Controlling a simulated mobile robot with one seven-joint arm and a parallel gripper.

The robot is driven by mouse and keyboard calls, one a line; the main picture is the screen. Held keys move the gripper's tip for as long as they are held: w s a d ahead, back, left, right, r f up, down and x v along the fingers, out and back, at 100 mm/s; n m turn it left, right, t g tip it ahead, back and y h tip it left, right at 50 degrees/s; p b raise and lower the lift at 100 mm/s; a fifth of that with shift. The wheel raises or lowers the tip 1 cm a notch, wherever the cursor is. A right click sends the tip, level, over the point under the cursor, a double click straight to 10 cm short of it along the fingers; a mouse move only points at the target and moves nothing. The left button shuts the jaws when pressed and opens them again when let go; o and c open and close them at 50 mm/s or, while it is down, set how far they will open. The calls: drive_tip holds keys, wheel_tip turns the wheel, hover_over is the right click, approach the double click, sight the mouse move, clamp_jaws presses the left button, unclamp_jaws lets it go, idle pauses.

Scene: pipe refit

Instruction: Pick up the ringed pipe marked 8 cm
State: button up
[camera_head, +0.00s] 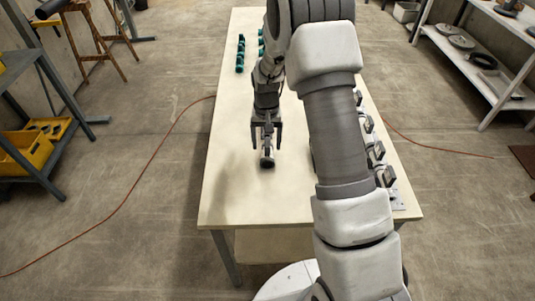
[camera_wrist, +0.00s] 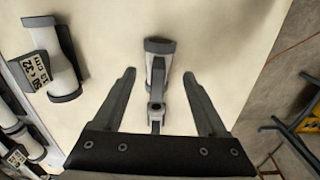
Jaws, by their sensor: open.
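My gripper (camera_head: 266,147) points down over the middle of the pale table. In the wrist view my gripper (camera_wrist: 159,74) is open, with one finger on each side of a short pipe piece. This ringed pipe (camera_wrist: 160,46) has a dark grey collar at its far end, a pale body and a small grey ring at its near end. It also shows below the fingers in the head view as a ringed pipe (camera_head: 267,160). I see a gap between it and each finger. No 8 cm mark is readable on it from here.
Tagged fittings (camera_head: 376,150) line the table's right edge, partly behind my arm. Teal pieces (camera_head: 240,55) stand far back. The table's left front is clear.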

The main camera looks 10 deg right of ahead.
sight(267, 152)
drive_tip(key=shift+w+d+f, duration=0.1)
drive_tip(key=shift+w+f, duration=0.05)
drive_tip(key=shift+f, duration=1.15)
drive_tip(key=shift+w+d+f, duration=0.1)
drive_tip(key=shift+w+f, duration=0.05)
drive_tip(key=shift+f, duration=1.15)
clamp_jaws()
